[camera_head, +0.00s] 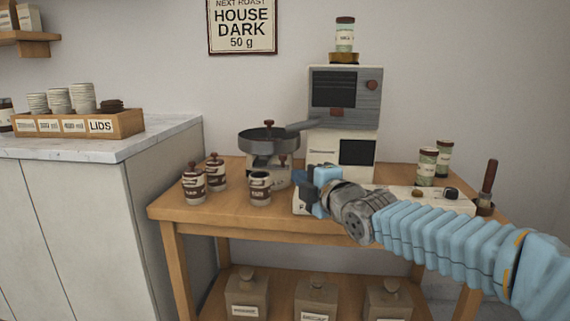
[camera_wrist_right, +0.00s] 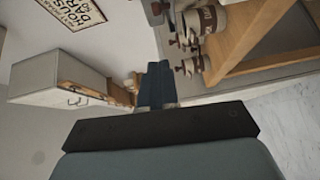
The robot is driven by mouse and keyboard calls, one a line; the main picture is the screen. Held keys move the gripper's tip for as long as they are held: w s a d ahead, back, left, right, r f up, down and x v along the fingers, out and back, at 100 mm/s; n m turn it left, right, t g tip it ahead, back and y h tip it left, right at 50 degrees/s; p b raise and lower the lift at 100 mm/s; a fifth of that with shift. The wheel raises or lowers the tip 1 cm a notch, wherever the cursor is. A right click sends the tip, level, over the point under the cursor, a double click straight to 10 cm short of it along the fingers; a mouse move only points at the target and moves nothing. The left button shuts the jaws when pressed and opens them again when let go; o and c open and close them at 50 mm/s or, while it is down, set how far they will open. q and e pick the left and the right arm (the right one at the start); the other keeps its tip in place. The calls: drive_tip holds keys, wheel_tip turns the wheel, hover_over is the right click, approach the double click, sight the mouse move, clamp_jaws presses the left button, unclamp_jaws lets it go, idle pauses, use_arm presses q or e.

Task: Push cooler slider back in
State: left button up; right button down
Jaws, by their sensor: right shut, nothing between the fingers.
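The cooler (camera_head: 268,143) is a round dark metal pan on a pale base, standing on the wooden cart left of the white and grey roaster (camera_head: 344,110). A small dark red knob (camera_head: 282,159) shows at its front below the rim; it looks like the slider's knob, but how far out it stands is unclear. My right gripper (camera_head: 308,181) is shut and empty, just right of the cooler's base and in front of the roaster. Its closed fingers (camera_wrist_right: 157,85) show in the right wrist view. Whether it touches anything is unclear. My left gripper is out of view.
A white panel (camera_head: 402,195) lies partly under my right arm. A marble counter (camera_head: 100,143) is at the left.

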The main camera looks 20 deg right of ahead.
sight(288, 166)
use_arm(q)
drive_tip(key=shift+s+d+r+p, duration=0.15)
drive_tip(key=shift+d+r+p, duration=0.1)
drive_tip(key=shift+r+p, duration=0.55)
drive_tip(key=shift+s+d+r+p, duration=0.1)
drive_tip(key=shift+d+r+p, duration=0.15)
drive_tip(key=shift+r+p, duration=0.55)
use_arm(e)
drive_tip(key=w+d, duration=0.1)
drive_tip(key=w, duration=1.2)
drive_tip(key=shift+d+f, duration=0.4)
drive_tip(key=shift+f, duration=0.05)
drive_tip(key=shift+w, duration=0.1)
drive_tip(key=w+d+p, duration=0.1)
drive_tip(key=w+p, duration=0.1)
drive_tip(key=w+d+p, duration=0.1)
drive_tip(key=w, duration=0.1)
drive_tip(key=shift+d+r, duration=0.15)
drive_tip(key=shift+d, duration=0.15)
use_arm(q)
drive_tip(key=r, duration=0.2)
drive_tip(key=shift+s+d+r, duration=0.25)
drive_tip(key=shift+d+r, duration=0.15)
use_arm(e)
drive_tip(key=shift+s, duration=0.1)
drive_tip(key=shift+d+r, duration=0.1)
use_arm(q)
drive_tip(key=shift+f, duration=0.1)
